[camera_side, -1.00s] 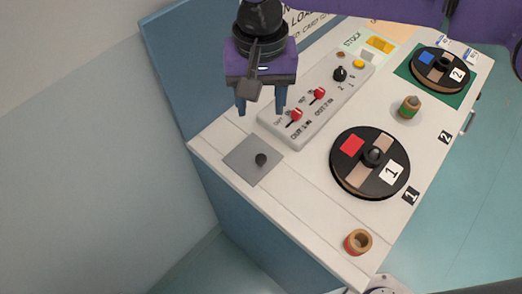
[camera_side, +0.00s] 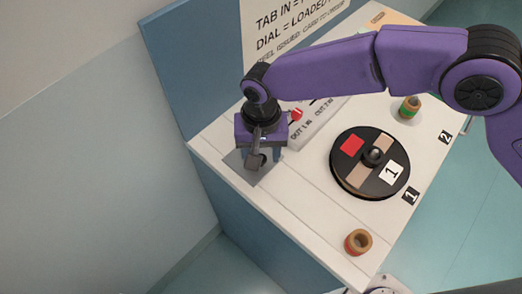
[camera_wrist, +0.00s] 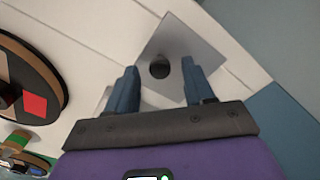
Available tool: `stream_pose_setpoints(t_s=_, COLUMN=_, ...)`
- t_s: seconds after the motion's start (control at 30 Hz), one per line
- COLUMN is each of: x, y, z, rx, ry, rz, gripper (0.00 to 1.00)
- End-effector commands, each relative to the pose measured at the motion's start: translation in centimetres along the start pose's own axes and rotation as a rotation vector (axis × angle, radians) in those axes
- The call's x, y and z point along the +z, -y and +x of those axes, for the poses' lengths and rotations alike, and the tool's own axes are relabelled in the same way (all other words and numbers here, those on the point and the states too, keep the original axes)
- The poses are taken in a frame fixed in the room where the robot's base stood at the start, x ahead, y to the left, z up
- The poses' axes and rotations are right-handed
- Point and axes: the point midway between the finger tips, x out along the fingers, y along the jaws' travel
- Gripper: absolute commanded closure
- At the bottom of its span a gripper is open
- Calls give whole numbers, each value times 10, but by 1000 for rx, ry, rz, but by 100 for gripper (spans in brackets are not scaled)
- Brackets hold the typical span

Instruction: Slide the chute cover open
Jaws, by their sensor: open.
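The chute cover is a flat grey plate (camera_side: 240,174) on the white bench top near its left edge; it also shows in the wrist view (camera_wrist: 188,38). Its round black knob (camera_wrist: 160,68) stands between my two fingertips in the wrist view. My gripper (camera_side: 262,158) is open, pointing down over the cover. The fingers (camera_wrist: 160,66) lie one on each side of the knob, with gaps showing. My gripper hides part of the plate in the side view. Whether the fingertips touch the plate I cannot tell.
A black disc marked 1 (camera_side: 391,174) is to the right. A blue upright wall (camera_side: 190,75) borders the back left.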

Motion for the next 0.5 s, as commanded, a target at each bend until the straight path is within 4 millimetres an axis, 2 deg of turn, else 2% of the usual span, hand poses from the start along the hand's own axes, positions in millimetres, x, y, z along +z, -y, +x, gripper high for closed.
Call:
stream_pose_setpoints(t_s=0.13, x=0, y=0, z=7, rx=0, ry=0, rz=0, gripper=48)
stream_pose_setpoints(t_s=0.37, x=0, y=0, z=7, rx=0, ry=0, rz=0, gripper=48)
stream_pose_setpoints(t_s=0.4, x=0, y=0, z=7, rx=0, ry=0, rz=0, gripper=51)
stream_pose_setpoints(t_s=0.47, x=0, y=0, z=7, rx=0, ry=0, rz=0, gripper=70)
stream_pose_setpoints(t_s=0.5, x=0, y=0, z=7, rx=-1, ry=0, rz=0, gripper=83)
